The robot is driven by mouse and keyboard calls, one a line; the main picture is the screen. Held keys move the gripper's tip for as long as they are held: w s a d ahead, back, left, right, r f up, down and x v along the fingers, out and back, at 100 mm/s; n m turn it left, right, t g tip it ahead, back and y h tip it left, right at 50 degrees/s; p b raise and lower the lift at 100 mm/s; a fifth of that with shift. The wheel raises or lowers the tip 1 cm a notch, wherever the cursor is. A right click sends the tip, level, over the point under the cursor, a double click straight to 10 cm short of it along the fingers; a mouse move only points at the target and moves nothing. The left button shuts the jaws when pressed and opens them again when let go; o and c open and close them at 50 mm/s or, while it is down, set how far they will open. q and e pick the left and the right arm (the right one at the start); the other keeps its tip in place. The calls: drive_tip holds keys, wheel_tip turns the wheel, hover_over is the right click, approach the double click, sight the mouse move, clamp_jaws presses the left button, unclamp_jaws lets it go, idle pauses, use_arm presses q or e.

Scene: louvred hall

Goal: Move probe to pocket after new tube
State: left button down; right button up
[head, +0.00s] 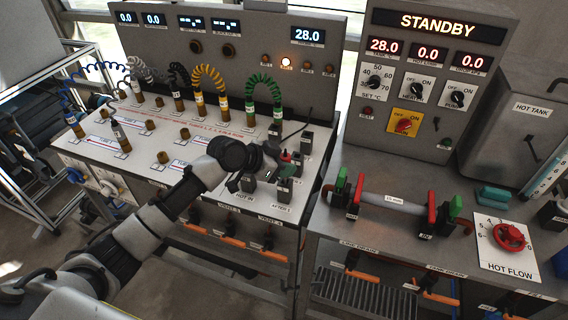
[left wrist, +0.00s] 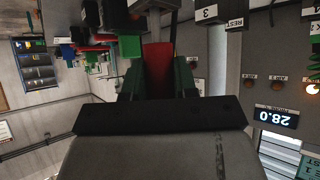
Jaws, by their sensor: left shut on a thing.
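My left gripper (head: 275,158) is over the front right of the white panel, among the black pockets. The front pocket by the "AFTER" label (head: 285,188) is just below the gripper. Another pocket (head: 249,183) stands to its left. A grey tube (head: 390,203) with red end clamps lies on the right bench. My right gripper is out of view.
Coiled leads, yellow (head: 209,76) and green (head: 262,86), arch at the back of the panel. More pockets (head: 306,141) stand behind the gripper. A control box (head: 430,75) reading STANDBY rises at the right. A red hot-flow knob (head: 509,237) sits at the right front.

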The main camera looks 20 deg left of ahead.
use_arm(q)
drive_tip(key=shift+f, duration=0.25)
drive_tip(key=c, duration=0.8)
unclamp_jaws()
drive_tip(key=r+p, duration=0.2)
drive_tip(key=s+a+r+p, duration=0.1)
drive_tip(key=r+p, duration=0.1)
drive_tip(key=s+a+r+p, duration=0.1)
drive_tip(key=r, duration=0.1)
drive_tip(key=shift+s+a+r+p, duration=0.1)
drive_tip(key=shift+a+r+p, duration=0.15)
drive_tip(key=shift+p, duration=0.15)
drive_tip(key=shift+f, duration=0.1)
